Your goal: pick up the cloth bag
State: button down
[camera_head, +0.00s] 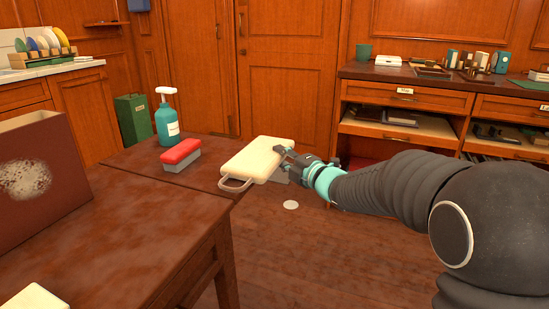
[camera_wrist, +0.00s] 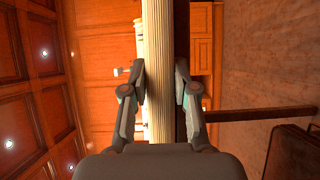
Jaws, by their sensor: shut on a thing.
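The cloth bag (camera_head: 254,156) is cream and flat, with a grey loop handle on its near left side. It lies level at the right edge of the far dark table; I cannot tell whether it still touches the top. My gripper (camera_head: 287,162) is shut on its right side. In the wrist view the bag is a pale ribbed strip (camera_wrist: 158,40) between the two fingers of my gripper (camera_wrist: 160,78). The fingers hide part of its right end in the head view.
A red-topped brush (camera_head: 181,155) and a teal spray bottle (camera_head: 167,118) stand left of the bag. A brown box (camera_head: 40,165) is on the nearer table (camera_head: 150,225). A shelf desk (camera_head: 440,90) stands behind. A pale disc (camera_head: 291,205) lies on the floor.

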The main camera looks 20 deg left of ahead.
notch_tip(320, 180, up, 4)
jog(key=shift+r, duration=0.1)
jog(key=d+r+p, duration=0.1)
jog(key=d+r, duration=0.5)
jog(key=d, duration=0.5)
jog(key=shift+s+d+r, duration=0.25)
jog(key=shift+d+r, duration=0.1)
dwell(0.6)
